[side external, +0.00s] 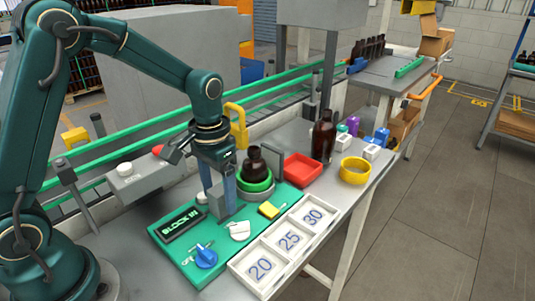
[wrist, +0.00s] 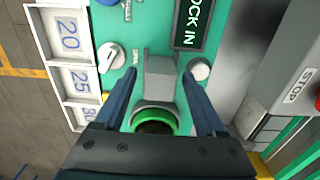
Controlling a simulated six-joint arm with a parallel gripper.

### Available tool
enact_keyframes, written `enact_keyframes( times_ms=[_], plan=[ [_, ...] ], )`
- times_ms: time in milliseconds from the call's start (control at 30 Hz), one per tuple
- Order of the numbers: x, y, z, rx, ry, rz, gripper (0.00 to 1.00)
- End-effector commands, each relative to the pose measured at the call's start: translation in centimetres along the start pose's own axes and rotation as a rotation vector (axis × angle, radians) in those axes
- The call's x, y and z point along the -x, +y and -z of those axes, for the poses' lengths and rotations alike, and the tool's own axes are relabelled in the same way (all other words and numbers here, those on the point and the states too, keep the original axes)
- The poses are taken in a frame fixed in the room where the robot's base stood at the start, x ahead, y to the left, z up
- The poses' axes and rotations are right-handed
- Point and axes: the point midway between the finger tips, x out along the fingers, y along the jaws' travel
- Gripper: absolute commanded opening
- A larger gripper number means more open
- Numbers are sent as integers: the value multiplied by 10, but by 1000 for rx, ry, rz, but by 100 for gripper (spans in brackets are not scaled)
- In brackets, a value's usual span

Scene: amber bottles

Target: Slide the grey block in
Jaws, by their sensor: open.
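The grey block (wrist: 160,80) sits on the green panel (side external: 222,261), in front of the green ring holder (side external: 255,186). In the wrist view it lies between my fingers, with a gap on each side. My gripper (side external: 219,203) is open, pointing down over the panel, its fingers straddling the block; whether they touch it I cannot tell. In the side view a finger partly hides the block. An amber bottle (side external: 255,163) stands in the ring; the ring also shows in the wrist view (wrist: 168,111). The dark display (wrist: 188,25) partly reads "CK IN".
A blue knob (side external: 206,258), a white lever knob (side external: 239,230) and a yellow switch (side external: 269,210) are on the panel. Numbered white trays (side external: 261,267) line its front edge. A red tray (side external: 301,170), tall amber bottle (side external: 323,137) and yellow ring (side external: 355,170) stand to the right.

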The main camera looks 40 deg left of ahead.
Motion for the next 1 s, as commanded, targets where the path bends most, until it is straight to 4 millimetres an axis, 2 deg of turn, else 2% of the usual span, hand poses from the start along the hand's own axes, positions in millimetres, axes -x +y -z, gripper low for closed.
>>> enact_keyframes(
  times_ms=[100, 133, 267, 300, 333, 1000],
  plan=[
    [0, 0, 0, 0, 0, 0, 72],
    [0, 0, 0, 0, 0, 0, 69],
    [0, 0, 0, 0, 0, 0, 19],
    [0, 0, 0, 0, 0, 0, 4],
    [0, 0, 0, 0, 0, 0, 0],
    [1, 0, 0, 0, 0, 1, 0]
  ],
)
